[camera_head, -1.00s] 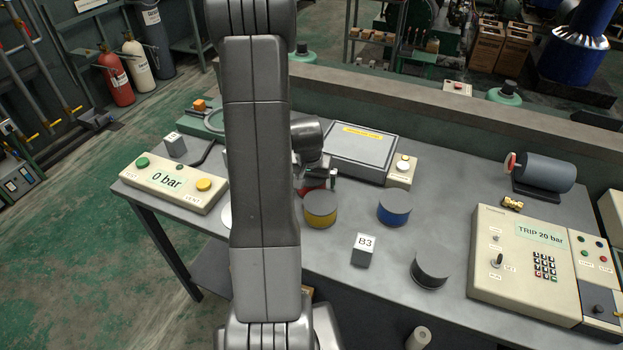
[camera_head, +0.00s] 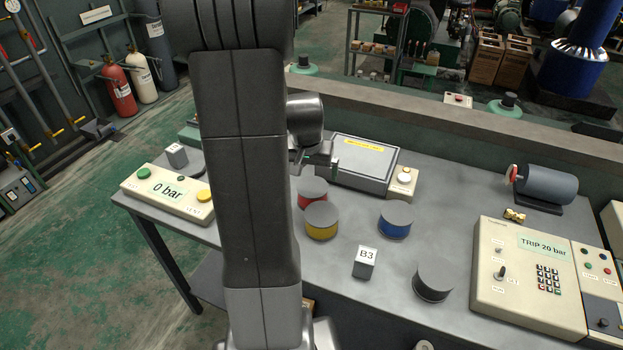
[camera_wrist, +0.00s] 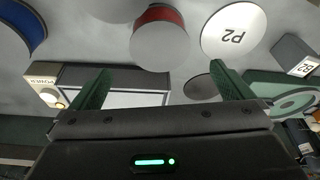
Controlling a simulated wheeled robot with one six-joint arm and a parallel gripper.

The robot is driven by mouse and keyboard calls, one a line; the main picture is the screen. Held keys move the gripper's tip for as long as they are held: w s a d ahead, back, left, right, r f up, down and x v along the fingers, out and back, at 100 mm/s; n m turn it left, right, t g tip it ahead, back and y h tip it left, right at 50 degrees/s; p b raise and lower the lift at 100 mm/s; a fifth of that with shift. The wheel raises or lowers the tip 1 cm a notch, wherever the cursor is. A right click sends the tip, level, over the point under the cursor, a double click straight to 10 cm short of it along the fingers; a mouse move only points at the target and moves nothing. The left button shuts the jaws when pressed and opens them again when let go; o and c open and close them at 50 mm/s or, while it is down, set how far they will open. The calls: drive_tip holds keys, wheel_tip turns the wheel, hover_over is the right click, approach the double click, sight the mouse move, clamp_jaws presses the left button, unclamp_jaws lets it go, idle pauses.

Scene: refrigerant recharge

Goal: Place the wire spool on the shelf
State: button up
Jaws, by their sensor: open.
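I cannot tell for certain which thing is the wire spool. Drums with grey tops and red (camera_head: 312,192), yellow (camera_head: 321,220) and blue (camera_head: 396,220) bands stand on the grey bench (camera_head: 460,190). My gripper (camera_wrist: 162,88) is open with nothing between its fingers. It is above the bench, near the red drum, which also shows beyond the fingers in the wrist view (camera_wrist: 160,36). A lower board (camera_head: 207,268), perhaps a shelf, shows under the bench's left end. A small pale round thing (camera_head: 425,346) is cut off at the bottom edge.
A grey lidded box (camera_head: 364,163) is behind. A control panel (camera_head: 527,273) and a grey cylinder on a stand (camera_head: 545,185) are at right. A 0 bar panel (camera_head: 168,194) is at left.

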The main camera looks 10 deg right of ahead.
sight(312, 187)
drive_tip(key=shift+s+a+r, duration=0.1)
drive_tip(key=shift+s+r, duration=0.05)
drive_tip(key=shift+r, duration=0.45)
drive_tip(key=shift+s+a+r+b, duration=0.2)
drive_tip(key=shift+s+b, duration=0.15)
drive_tip(key=shift+b, duration=0.65)
drive_tip(key=shift+t, duration=0.5)
drive_tip(key=b+x, duration=0.1)
drive_tip(key=x, duration=0.2)
drive_tip(key=s+b+x, duration=0.1)
drive_tip(key=x, duration=0.2)
drive_tip(key=shift+s+f+b, duration=0.1)
drive_tip(key=shift+f+b, duration=0.2)
drive_tip(key=shift+w+p+x, duration=0.15)
drive_tip(key=shift+x, duration=1.1)
drive_tip(key=shift+w+p+x, duration=0.15)
drive_tip(key=shift+x, duration=1.1)
drive_tip(key=shift+d+r, duration=0.15)
drive_tip(key=shift+r, duration=0.1)
drive_tip(key=c, duration=1.4)
